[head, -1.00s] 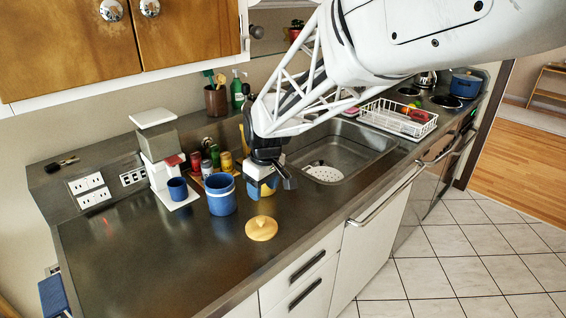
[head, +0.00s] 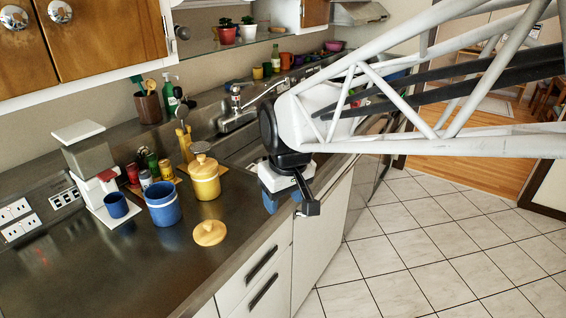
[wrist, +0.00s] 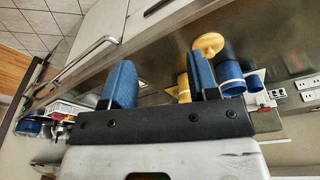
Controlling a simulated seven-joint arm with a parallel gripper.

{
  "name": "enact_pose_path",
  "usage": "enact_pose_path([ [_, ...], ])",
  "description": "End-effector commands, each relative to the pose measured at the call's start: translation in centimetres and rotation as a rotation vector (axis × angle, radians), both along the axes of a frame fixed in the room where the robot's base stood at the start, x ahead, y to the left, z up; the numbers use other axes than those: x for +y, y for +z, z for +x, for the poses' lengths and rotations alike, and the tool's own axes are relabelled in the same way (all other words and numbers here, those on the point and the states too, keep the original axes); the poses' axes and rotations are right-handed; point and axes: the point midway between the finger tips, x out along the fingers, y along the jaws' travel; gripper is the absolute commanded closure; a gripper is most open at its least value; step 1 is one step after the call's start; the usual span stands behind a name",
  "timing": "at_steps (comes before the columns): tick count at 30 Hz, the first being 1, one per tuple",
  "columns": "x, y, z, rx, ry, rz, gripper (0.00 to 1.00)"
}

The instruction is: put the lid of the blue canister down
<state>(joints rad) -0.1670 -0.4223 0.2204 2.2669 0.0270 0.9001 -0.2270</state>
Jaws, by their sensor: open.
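The blue canister (head: 163,208) stands upright and open-topped on the dark counter. A round yellow lid with a small knob (head: 209,233) lies flat on the counter to its right, near the front edge, apart from it. It also shows in the wrist view (wrist: 208,44), beyond the fingers. My gripper (head: 291,200) is open and empty, to the right of the lid and over the front edge of the counter. Its two blue-padded fingers (wrist: 161,75) stand wide apart in the wrist view, with nothing held between them.
A lidded yellow canister (head: 205,184) stands behind the lid, between blue canister and gripper. A blue cup (head: 116,205) stands on the white coffee machine (head: 86,160). Several small jars stand behind. The sink lies behind my gripper. The counter's front left is clear (head: 120,275).

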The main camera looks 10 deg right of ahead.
Motion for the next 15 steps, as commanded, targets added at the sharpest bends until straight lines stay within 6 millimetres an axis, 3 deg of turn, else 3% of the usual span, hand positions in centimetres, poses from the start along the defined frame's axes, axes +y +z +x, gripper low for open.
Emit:
enact_pose_path([
  [3, -2.6, 0.4, -3.5, -0.015, -0.097, 0.005, 0.45],
  [9, -5.9, 0.3, -9.2, -0.035, -0.253, 0.012, 0.45],
  [15, -7.6, -0.3, -13.0, -0.048, -0.359, 0.019, 0.45],
])
